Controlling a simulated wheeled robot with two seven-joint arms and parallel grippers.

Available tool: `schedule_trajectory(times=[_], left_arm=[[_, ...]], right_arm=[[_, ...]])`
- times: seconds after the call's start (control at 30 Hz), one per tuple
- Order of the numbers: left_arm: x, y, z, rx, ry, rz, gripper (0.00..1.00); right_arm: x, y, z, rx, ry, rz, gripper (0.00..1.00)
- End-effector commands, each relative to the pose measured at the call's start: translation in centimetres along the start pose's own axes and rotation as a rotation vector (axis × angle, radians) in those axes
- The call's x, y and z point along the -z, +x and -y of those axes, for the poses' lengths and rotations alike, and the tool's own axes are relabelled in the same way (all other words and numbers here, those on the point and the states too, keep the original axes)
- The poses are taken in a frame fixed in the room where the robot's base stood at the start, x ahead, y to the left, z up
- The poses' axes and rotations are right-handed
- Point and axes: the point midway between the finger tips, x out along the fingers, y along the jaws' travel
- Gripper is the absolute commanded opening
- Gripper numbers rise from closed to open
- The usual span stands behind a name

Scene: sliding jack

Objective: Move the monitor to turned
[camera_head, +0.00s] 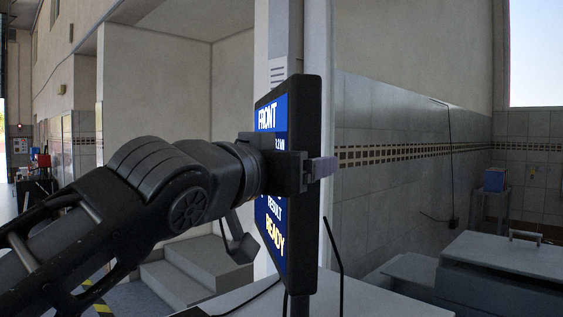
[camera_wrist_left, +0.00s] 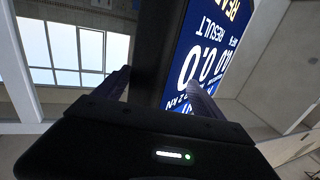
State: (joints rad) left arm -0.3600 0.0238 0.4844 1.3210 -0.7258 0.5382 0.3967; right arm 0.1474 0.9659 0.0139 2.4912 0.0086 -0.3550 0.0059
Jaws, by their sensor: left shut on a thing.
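The monitor (camera_head: 305,225) stands upright at the centre of the head view, seen nearly edge-on. Its blue screen faces left and carries text such as "FRONT", "RESULT" and "READY". A dark pole shows below it. My left gripper (camera_head: 322,168) is shut on the monitor's near side edge, about mid-height, with a purple fingertip showing on the back side. In the left wrist view the monitor (camera_wrist_left: 212,45) lies between the two fingers of my left gripper (camera_wrist_left: 160,88), and its screen text appears upside down. The gripper and wrist hide the middle of the screen. My right gripper is not in view.
A pale column (camera_head: 318,55) stands behind the monitor. A light tabletop (camera_head: 375,303) lies below it. Grey steps (camera_head: 180,280) are at lower left. A grey case or bench (camera_head: 500,255) is at right, and a thin dark rod (camera_head: 335,255) rises near the monitor.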

Motion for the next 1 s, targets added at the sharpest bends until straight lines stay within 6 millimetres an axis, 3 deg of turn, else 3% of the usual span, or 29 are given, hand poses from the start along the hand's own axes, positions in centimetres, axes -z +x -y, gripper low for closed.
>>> schedule_trajectory(times=[0.03,0.27,0.3,0.53,0.83,1.0], left_arm=[[0.3,0.3,-1.1,-0.028,-0.008,-0.014,0.07],[0.4,0.3,-1.1,-0.027,-0.007,-0.015,0.09],[0.4,0.3,-1.1,-0.027,-0.007,-0.015,0.82],[0.2,0.4,-0.9,-0.024,-0.006,-0.011,0.63],[-0.2,0.4,-0.9,-0.022,-0.005,-0.006,0.63],[-0.4,-0.9,-0.8,-0.021,-0.006,-0.007,0.63]], right_arm=[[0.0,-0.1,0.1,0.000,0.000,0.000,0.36],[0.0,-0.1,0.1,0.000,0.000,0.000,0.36],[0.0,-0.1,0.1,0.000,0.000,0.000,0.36],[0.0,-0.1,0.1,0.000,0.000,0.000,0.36],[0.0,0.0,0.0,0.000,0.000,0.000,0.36],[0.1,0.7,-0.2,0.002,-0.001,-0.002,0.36]])
